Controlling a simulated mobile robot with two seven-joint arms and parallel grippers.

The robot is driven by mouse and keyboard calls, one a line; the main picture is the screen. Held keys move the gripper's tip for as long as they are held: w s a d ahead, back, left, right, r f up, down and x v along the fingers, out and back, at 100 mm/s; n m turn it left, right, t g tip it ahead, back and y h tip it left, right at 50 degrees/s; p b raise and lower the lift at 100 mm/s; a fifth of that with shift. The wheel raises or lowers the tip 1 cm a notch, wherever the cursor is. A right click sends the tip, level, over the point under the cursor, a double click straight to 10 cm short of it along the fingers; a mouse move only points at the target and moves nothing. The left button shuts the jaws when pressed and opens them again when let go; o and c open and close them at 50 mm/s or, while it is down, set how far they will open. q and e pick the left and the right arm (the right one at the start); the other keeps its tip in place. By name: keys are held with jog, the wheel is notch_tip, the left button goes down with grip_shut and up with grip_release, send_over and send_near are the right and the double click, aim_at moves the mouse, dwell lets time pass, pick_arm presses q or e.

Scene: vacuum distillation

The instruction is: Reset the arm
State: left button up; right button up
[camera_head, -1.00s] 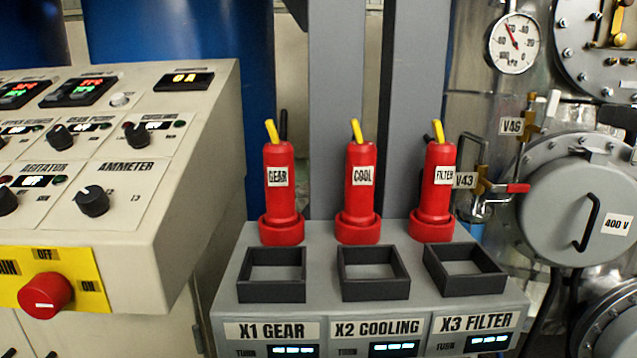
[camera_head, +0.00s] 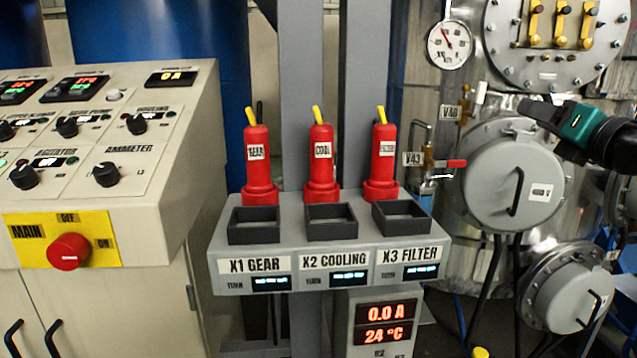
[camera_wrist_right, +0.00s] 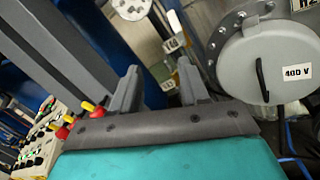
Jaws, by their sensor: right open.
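My right gripper (camera_head: 552,118) is at the upper right of the head view, on an arm coming in from the right edge. It is in front of the steel vessel, above and right of the round 400 V cover (camera_head: 512,180). In the right wrist view its two grey fingers (camera_wrist_right: 157,88) stand apart with nothing between them. The same round cover (camera_wrist_right: 265,60) shows beyond them at the right. My left gripper is not in the head view.
Three red plugs (camera_head: 322,165) stand upright behind dark square frames on the grey socket box (camera_head: 330,258). The control panel (camera_head: 150,200) with a red main switch (camera_head: 69,251) is at the left. Valve V43's red handle (camera_head: 456,163) and a gauge (camera_head: 450,45) are near the vessel.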

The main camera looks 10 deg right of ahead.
jog(key=w+d+f+m+g+h, duration=0.1)
jog(key=w+d+f+m+h, duration=0.15)
jog(key=f+m, duration=0.55)
jog(key=w+d+f+m+g+h, duration=0.1)
jog(key=w+d+f+m, duration=0.15)
jog(key=f+m, duration=0.6)
jog(key=w+d+f+m+g+h, duration=0.1)
jog(key=d+f+m+h, duration=0.15)
jog(key=f+m, duration=0.6)
jog(key=s+a+f+g+y, duration=0.25)
jog(key=s+a+f, duration=0.25)
jog(key=a+f, duration=0.55)
jog(key=s+a+f+g+y, duration=0.1)
jog(key=s+a+f+y, duration=0.35)
jog(key=a+f, duration=0.55)
jog(key=s+a+f+m, duration=0.1)
jog(key=s+a+f, duration=0.1)
jog(key=s+a, duration=0.3)
jog(key=s+a+f+m+g+y, duration=0.1)
jog(key=s+a+f, duration=0.2)
jog(key=s+a, duration=0.3)
jog(key=s+a+f+m+g, duration=0.1)
jog(key=s+a+f, duration=0.2)
jog(key=s+a, duration=0.2)
jog(key=shift+s+a+p, duration=0.3)
jog(key=shift+a+p, duration=0.05)
